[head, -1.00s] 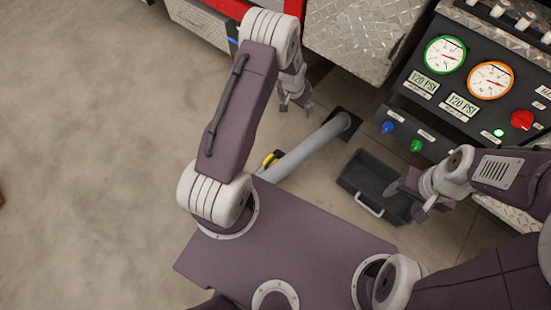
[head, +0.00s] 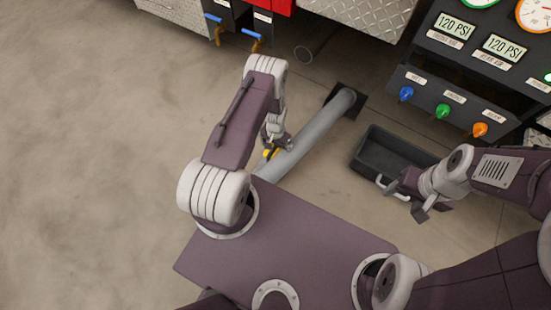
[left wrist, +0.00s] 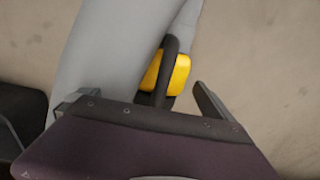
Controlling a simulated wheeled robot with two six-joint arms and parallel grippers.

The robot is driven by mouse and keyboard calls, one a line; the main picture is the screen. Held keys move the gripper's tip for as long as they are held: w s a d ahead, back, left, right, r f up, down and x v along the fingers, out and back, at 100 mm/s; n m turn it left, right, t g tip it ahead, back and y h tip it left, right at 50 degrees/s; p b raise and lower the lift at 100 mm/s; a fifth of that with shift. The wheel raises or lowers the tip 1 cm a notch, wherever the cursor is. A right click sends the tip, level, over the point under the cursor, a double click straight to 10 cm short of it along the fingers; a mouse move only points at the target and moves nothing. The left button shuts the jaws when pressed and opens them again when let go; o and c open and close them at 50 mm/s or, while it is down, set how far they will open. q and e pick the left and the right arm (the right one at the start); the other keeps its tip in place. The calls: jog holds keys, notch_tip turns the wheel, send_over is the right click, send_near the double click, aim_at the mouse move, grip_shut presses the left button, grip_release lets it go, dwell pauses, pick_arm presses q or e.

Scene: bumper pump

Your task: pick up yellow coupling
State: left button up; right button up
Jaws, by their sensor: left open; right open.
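The yellow coupling (head: 268,154) shows as a small yellow patch by the near part of a thick grey pipe (head: 318,134), largely hidden by my left arm and gripper. In the left wrist view the yellow coupling (left wrist: 180,75) sits against the pale grey pipe (left wrist: 105,55), with a dark band across it. My left gripper (head: 278,146) is open, pointing down close to the coupling. In the left wrist view its jaws (left wrist: 140,96) are apart, with the coupling just beyond them; I cannot tell whether they touch it. My right gripper (head: 420,200) is open and empty beside the black tray.
A black tray (head: 367,164) with a pale handle lies on the floor at right. A control panel (head: 455,92) with gauges and coloured knobs stands at upper right. A truck side with blue-orange valve levers (head: 252,38) is at the top. The floor at left is clear.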

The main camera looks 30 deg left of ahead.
aim_at(276, 152)
pick_arm(q)
notch_tip(276, 152, down, 6)
jog(key=b, duration=0.4)
jog(key=shift+f+b, duration=0.25)
jog(key=shift+b, duration=0.1)
jog(key=shift+r, duration=0.2)
jog(key=shift+w, duration=0.1)
jog(key=c, duration=1.8)
